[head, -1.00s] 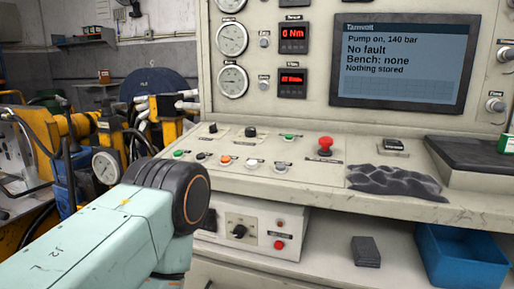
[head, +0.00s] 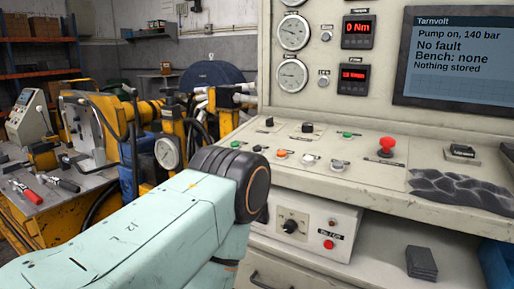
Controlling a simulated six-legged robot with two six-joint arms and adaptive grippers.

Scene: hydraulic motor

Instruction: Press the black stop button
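The console's sloped panel (head: 360,175) carries a front row of small buttons. A small black button (head: 257,148) sits near the left end of that row, between a green button (head: 236,144) and an orange button (head: 281,154). Its label is too small to read. Two black knobs (head: 307,127) stand in the row behind. My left arm comes in from the lower left, and its black rounded joint is in front of the panel's left end. Neither of my grippers is in view. The screen reads "Pump on, 140 bar", "No fault", "Bench: none".
A red mushroom button (head: 387,145) stands right of the small buttons. A crumpled dark cloth (head: 460,191) lies on the panel at the right. Below are a white control box (head: 300,222) and a dark block (head: 421,263). A workbench with tools (head: 45,190) is at the left.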

